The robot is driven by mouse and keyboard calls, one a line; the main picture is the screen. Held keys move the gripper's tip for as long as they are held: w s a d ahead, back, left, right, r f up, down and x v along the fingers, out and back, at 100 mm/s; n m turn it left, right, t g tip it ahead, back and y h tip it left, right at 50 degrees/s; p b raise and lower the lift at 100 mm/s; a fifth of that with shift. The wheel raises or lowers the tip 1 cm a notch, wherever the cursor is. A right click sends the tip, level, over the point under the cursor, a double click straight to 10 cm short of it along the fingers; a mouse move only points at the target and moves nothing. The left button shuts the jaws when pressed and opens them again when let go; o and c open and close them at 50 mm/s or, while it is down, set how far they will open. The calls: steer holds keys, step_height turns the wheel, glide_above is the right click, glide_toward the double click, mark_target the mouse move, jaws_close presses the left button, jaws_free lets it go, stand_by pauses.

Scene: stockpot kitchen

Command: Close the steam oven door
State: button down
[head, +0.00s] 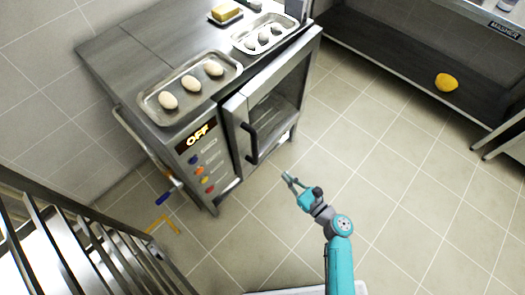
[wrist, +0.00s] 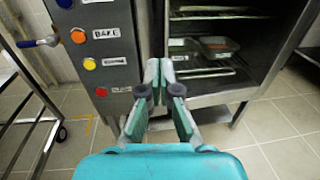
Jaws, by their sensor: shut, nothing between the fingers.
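The steam oven (head: 205,165) stands against the wall, with its control panel and "OFF" display to the left of the door. Its glazed door (head: 277,95) has a dark vertical handle (head: 250,143) at its left side. The door appears slightly ajar on the handle side, but the exact gap is hard to tell. In the wrist view the oven's racks and a tray (wrist: 218,46) show to the right of the panel (wrist: 100,50). My gripper (head: 287,179) is shut and empty, in front of the oven, low and right of the handle, apart from it. Its fingertips (wrist: 160,70) show in the wrist view.
A metal rack (head: 85,250) stands at lower left. A yellow object (head: 446,82) lies on the right shelf. The tiled floor between is clear.

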mark_target(257, 146)
steer(key=x, duration=1.3)
steer(key=shift+w+a+r, duration=0.1)
steer(key=shift+w+a, duration=0.1)
steer(key=shift+a, duration=0.1)
steer(key=w+a, duration=0.2)
steer(key=a, duration=0.2)
steer(key=shift+w+a, duration=0.15)
steer(key=shift+w, duration=0.25)
steer(key=shift+w+a+r, duration=0.1)
steer(key=shift+a+r, duration=0.1)
steer(key=shift+a, duration=0.05)
steer(key=shift+w+a+f, duration=0.1)
steer(key=shift+a, duration=0.15)
